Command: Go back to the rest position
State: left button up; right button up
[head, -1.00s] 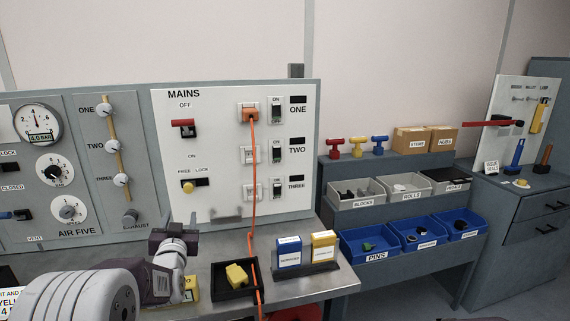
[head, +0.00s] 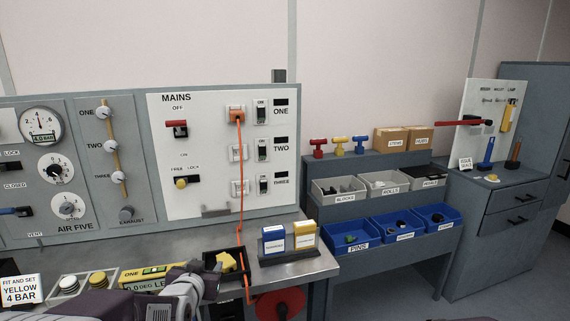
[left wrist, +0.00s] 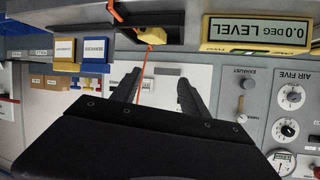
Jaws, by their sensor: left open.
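My left arm enters the head view at the bottom left, and its purple-grey wrist (head: 185,288) is low in front of the bench. In the left wrist view my left gripper (left wrist: 157,88) shows two dark fingers spread apart with nothing between them. The wrist view is upside down, with the mains panel and bench beyond the fingers. In the head view the fingertips are hard to make out. My right gripper is in neither view.
A black tray (head: 240,248) with a yellow block (head: 226,262) lies on the bench. An orange cable (head: 241,180) hangs from the mains panel (head: 205,125) past the tray. A yellow level (left wrist: 256,33) and blue and yellow boxes (head: 274,240) stand nearby. Blue bins (head: 349,248) are at the right.

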pick_arm(q)
jog(key=s+d+f+g+h, duration=0.1)
jog(key=s+f+g, duration=0.6)
jog(key=s, duration=0.4)
jog(key=s+d+f+g, duration=0.2)
jog(key=s+f+g, duration=0.2)
jog(key=s+f, duration=0.65)
jog(key=s+r+n+g+p, duration=0.1)
jog(key=s+r+p, duration=0.2)
jog(key=r+p, duration=1.2)
jog(key=shift+r, duration=0.5)
jog(key=shift+a, duration=0.1)
jog(key=shift+c, duration=0.3)
